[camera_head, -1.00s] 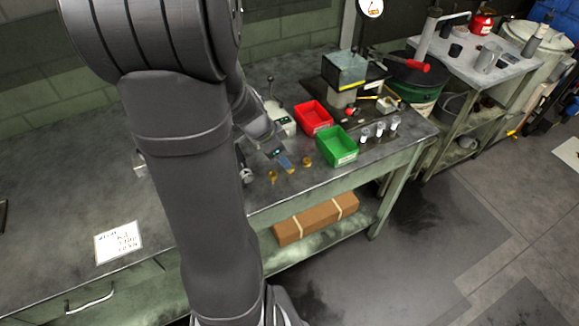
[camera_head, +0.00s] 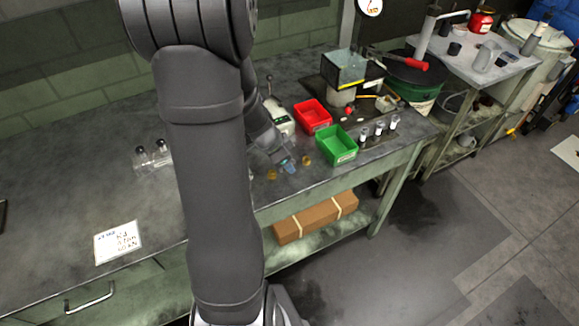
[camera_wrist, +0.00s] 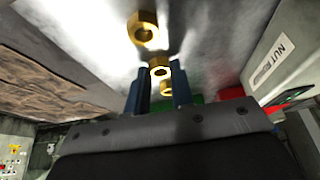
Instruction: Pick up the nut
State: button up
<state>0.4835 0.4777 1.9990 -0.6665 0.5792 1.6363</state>
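Several gold hex nuts lie on the grey bench. In the head view one nut (camera_head: 271,175) is left of my gripper (camera_head: 288,166) and another nut (camera_head: 306,160) is right of it; the middle one is hidden by the gripper. In the wrist view, a nut (camera_wrist: 159,68) shows at the blue fingertips of my gripper (camera_wrist: 160,72), with a second nut (camera_wrist: 143,28) above it and a third nut (camera_wrist: 166,88) below. The fingers are apart, one on each side of the middle nut. I cannot tell whether they touch it.
A green bin (camera_head: 336,146) and a red bin (camera_head: 312,115) stand behind and right of the gripper. A pale device (camera_head: 281,117) stands beside the red bin. Small vials (camera_head: 379,130) stand right of the green bin. The bench's front edge is close.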

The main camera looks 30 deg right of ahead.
grip_shut()
jog(key=shift+r, duration=0.1)
jog(key=shift+r, duration=0.55)
notch_tip(320, 180, up, 3)
jog(key=shift+f, duration=0.15)
jog(key=s+d+r, duration=0.4)
jog(key=s+r, duration=0.3)
jog(key=s, duration=0.3)
jog(key=shift+s+d, duration=0.35)
